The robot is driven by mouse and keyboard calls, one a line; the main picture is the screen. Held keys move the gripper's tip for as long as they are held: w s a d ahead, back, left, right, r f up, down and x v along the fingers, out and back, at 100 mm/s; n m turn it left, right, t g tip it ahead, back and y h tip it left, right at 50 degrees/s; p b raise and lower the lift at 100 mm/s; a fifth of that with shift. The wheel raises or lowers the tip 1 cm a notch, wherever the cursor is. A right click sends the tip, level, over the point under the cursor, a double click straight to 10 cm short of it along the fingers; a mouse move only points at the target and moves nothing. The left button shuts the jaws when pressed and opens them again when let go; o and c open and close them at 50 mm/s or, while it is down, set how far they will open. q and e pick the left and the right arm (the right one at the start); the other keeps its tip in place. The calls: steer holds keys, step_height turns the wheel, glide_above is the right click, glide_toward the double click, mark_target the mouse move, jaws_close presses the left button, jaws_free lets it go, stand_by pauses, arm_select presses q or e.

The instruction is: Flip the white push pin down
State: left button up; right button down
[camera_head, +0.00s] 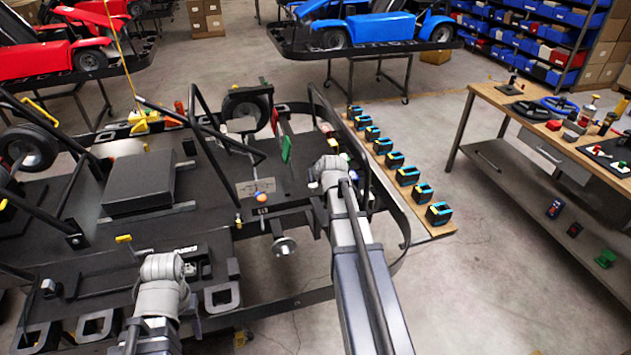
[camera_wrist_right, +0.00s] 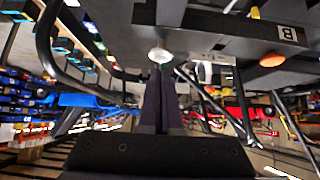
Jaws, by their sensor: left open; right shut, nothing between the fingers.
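A small white round knob, which looks like the white push pin (camera_wrist_right: 160,55), shows in the right wrist view just past the tips of my right gripper (camera_wrist_right: 160,72). The dark fingers are shut with nothing between them. I cannot tell whether they touch the knob or which way the pin is flipped. In the head view the right arm reaches over the right end of the kart frame and hides the pin. My left gripper (camera_head: 186,268) is low over the near side of the kart frame (camera_head: 330,292); its fingers are hard to make out against the dark parts.
An orange knob (camera_head: 263,197) and a green part (camera_head: 286,149) are on the frame near the right arm. A board (camera_head: 434,232) with several black-and-blue blocks lies beside the frame. A wooden workbench (camera_head: 487,91) stands at right, with free floor between.

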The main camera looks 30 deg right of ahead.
mark_target(314, 187)
arm_select(q)
steer(key=shift+f, duration=0.55)
arm_select(e)
steer(key=shift+f, duration=0.55)
step_height(314, 187, down, 2)
steer(key=b, duration=0.2)
steer(key=shift+b, duration=0.3)
steer(key=shift+s+a+f, duration=0.1)
steer(key=shift+s+f, duration=0.05)
steer(key=shift+f, duration=0.1)
arm_select(q)
steer(key=shift+s+a+f, duration=0.1)
steer(key=shift+s+f, duration=0.1)
steer(key=shift+f, duration=0.4)
steer(key=shift+s+a+f, duration=0.1)
steer(key=shift+s+f, duration=0.05)
steer(key=shift+f, duration=0.45)
arm_select(e)
steer(key=shift+s+a+r, duration=0.1)
steer(key=shift+s+r, duration=0.1)
steer(key=shift+s, duration=0.05)
arm_select(q)
steer(key=shift+s, duration=0.1)
steer(key=shift+r, duration=0.15)
arm_select(e)
steer(key=shift+r, duration=0.15)
